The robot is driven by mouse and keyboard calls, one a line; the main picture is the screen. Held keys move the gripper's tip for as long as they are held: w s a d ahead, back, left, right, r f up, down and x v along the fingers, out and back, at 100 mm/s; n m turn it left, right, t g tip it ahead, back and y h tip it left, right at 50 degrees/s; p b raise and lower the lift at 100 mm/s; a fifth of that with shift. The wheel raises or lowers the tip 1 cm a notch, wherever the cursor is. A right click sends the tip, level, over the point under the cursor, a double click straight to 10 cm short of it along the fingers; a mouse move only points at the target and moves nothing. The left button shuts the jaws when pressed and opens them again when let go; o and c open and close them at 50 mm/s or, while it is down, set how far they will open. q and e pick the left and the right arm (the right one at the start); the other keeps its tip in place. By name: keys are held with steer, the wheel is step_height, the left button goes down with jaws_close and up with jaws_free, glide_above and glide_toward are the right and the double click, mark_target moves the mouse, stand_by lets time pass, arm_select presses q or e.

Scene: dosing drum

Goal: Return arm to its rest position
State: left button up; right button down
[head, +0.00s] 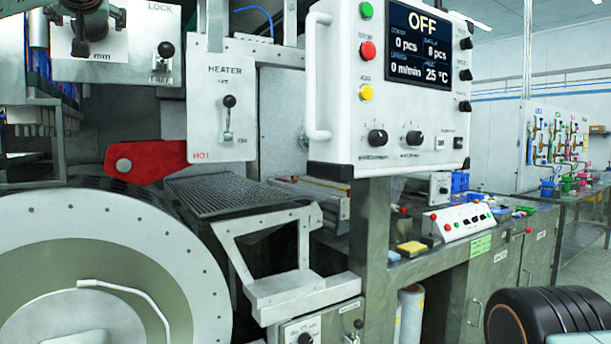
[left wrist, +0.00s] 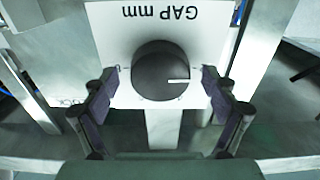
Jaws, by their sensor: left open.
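My left gripper (left wrist: 161,78) is open in the left wrist view. Its two dark fingers stand one on each side of a round black knob (left wrist: 160,70) with a white pointer line. Gaps show between the fingers and the knob, so I see no grip on it. The knob is on a white plate marked "GAP mm" (left wrist: 120,25), upside down in this view. In the head view the plate (head: 100,45) is at the top left. Dark shapes in front of it are cut by the frame edge, and I cannot separate knob from gripper there. My right gripper is not in view.
A large drum face (head: 180,270) fills the lower left. A red lever arm (head: 145,160), the LOCK lever (head: 165,50) and the HEATER lever (head: 228,102) stand nearby. A control box (head: 340,100) reading OFF juts out at centre. A grey bracket (head: 305,288) sits below.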

arm_select(q)
steer(key=m, duration=0.4)
steer(key=shift+r+p, duration=0.1)
steer(key=shift+p, duration=0.3)
steer(key=m+p, duration=0.1)
steer(key=m, duration=0.3)
steer(key=m+p, duration=0.1)
steer(key=m, duration=0.3)
steer(key=shift+m, duration=0.3)
steer(key=shift+m+p, duration=0.5)
steer(key=shift+m, duration=0.7)
steer(key=shift+w+f, duration=0.1)
steer(key=shift+f, duration=0.1)
